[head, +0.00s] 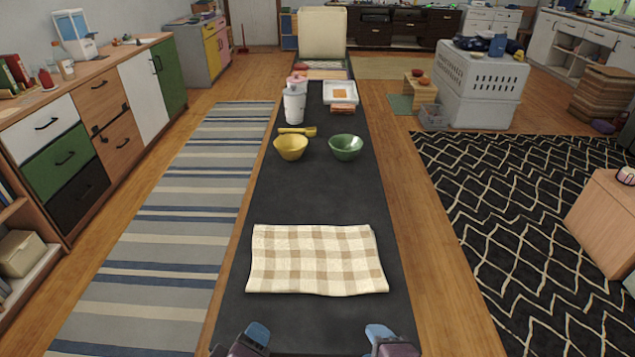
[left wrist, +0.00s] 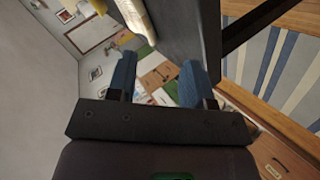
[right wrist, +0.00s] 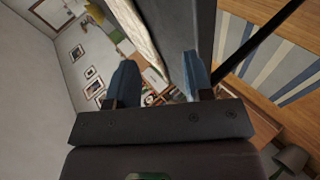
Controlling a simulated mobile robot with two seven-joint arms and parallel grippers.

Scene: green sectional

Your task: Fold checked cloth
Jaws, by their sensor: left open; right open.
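The checked cloth (head: 316,260), cream with tan squares, lies spread flat on the near part of the long dark table (head: 310,205). Its near edge is slightly wavy. My left gripper (head: 257,334) is at the bottom of the head view, in front of the cloth's near left corner and apart from it. My right gripper (head: 381,333) is near the cloth's near right corner, also apart from it. In the left wrist view the two blue fingers (left wrist: 160,82) are spread with nothing between them. The right wrist view also shows spread, empty fingers (right wrist: 160,78).
A yellow bowl (head: 291,147) and a green bowl (head: 346,147) stand beyond the cloth, with a yellow utensil (head: 297,131) behind. A white canister (head: 294,106) and a white tray (head: 340,93) are farther back. The table is clear between cloth and bowls.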

